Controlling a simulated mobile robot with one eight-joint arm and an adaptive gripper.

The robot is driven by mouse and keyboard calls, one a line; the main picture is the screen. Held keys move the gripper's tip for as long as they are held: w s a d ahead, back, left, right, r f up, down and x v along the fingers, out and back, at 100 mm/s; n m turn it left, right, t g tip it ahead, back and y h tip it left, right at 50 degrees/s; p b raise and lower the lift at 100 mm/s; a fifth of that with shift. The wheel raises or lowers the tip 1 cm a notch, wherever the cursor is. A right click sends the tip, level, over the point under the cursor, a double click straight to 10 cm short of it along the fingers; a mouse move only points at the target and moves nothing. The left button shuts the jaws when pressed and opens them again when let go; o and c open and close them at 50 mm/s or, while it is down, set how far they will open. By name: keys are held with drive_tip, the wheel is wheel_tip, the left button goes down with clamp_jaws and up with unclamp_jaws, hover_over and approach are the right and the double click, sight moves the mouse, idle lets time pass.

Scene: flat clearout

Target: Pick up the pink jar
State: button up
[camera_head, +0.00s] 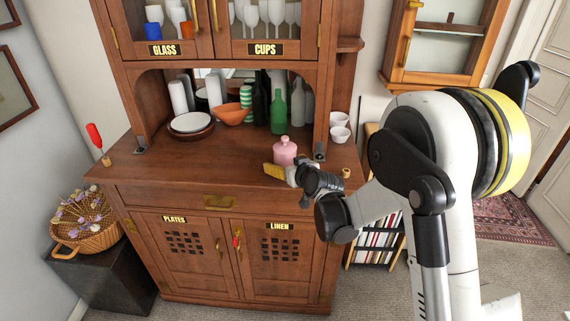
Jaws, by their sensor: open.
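The pink jar (284,152) stands upright on the wooden sideboard top (235,165), right of centre, with a small knob on its lid.
Behind the jar stand a green bottle (278,112), dark bottles and an orange bowl (231,115). White plates (190,122) sit further left. Small white bowls (339,134) and a small tan object (346,173) are at the right. The front left top is mostly clear.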

drive_tip(key=c, duration=1.4)
drive_tip(key=shift+c, duration=0.2)
drive_tip(key=shift+r, duration=0.15)
